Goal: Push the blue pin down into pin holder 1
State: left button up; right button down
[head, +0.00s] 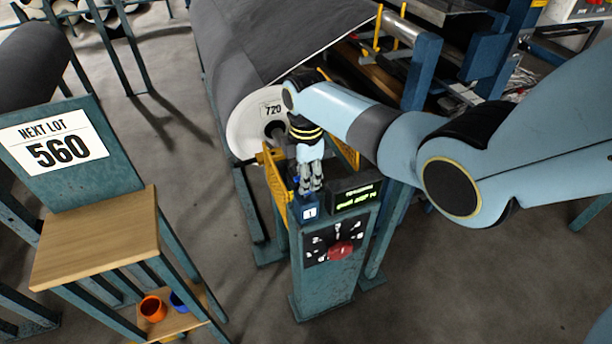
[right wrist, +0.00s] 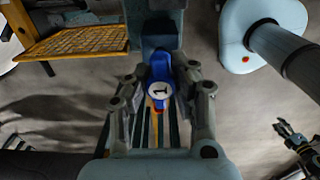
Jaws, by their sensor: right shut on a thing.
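My right gripper (head: 311,188) points down at the console post, just behind the dark blue block labelled 1, pin holder 1 (head: 309,212). In the right wrist view its two fingers (right wrist: 160,98) stand on either side of the blue pin (right wrist: 159,68), shut on it. The pin has a white round face marked 1. In the head view the fingers hide most of the pin, and I cannot tell how deep it sits. A small dark gripper, seemingly my left one (right wrist: 291,137), shows far off in the right wrist view; its jaws are too small to judge.
A red button (head: 340,250) and a lit display (head: 354,198) are on the post beside the holder. Yellow mesh guards (head: 275,187) flank the post. A large grey roll (head: 265,45) lies behind. A wooden stand (head: 95,238) with orange and blue cups is at left.

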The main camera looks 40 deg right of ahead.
jog(key=shift+f+b, duration=0.7)
jog(key=shift+f, duration=0.3)
jog(key=c, duration=1)
grip_release()
jog(key=shift+c, duration=0.2)
notch_tip(320, 180, up, 12)
jog(key=shift+r, duration=0.1)
